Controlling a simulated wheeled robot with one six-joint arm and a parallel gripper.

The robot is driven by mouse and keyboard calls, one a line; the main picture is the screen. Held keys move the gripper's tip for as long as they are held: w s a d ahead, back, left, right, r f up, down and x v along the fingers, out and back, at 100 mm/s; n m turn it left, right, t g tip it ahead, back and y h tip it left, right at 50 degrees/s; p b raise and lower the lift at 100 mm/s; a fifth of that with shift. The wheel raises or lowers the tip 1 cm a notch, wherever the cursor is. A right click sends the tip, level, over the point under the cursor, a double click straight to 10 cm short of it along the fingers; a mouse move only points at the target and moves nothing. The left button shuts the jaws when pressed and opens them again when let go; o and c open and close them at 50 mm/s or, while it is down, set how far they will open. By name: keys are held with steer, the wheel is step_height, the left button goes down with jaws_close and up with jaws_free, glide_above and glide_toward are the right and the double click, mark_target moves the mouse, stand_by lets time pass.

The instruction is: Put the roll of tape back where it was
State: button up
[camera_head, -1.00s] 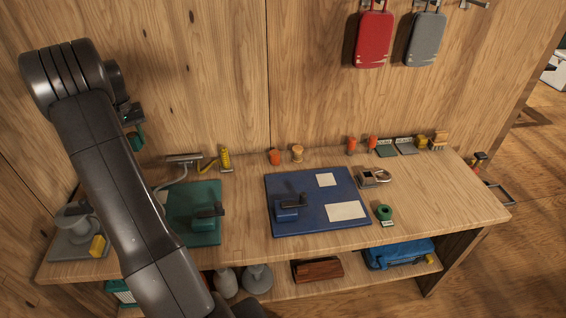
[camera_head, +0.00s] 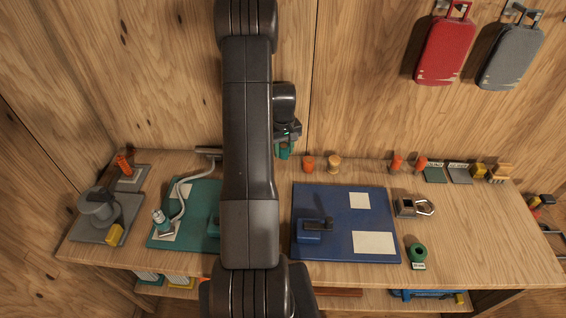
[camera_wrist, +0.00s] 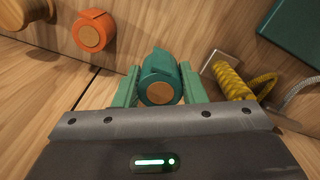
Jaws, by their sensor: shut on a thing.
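My gripper (camera_wrist: 158,88) is shut on a teal roll of tape (camera_wrist: 160,82) with a brown core and a short loose end. Its green fingers press the roll from both sides. In the head view my gripper (camera_head: 287,138) holds the teal roll (camera_head: 284,151) up in front of the wooden wall, above the back of the workbench (camera_head: 470,240). An orange roll (camera_wrist: 92,32) of like shape stands in the wrist view. It also shows at the bench's back edge in the head view (camera_head: 307,164), with a tan roll (camera_head: 334,163) right of it.
A blue mat (camera_head: 340,200) and a partly hidden teal mat (camera_head: 190,195) lie on the bench. A padlock (camera_head: 408,207) and a green ring-shaped item (camera_head: 417,253) are right of the blue mat. A yellow coiled item (camera_wrist: 232,82) is near my gripper. Red (camera_head: 445,50) and grey cases hang above.

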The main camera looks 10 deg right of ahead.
mark_target(283, 146)
steer(key=shift+f+b, duration=1.1)
steer(key=shift+f, duration=2.05)
steer(key=shift+f, duration=0.1)
steer(key=shift+f, duration=0.15)
steer(key=o, duration=1.1)
steer(key=shift+r, duration=0.2)
step_height(283, 146, up, 12)
steer(key=p, duration=0.5)
steer(key=shift+r, duration=0.1)
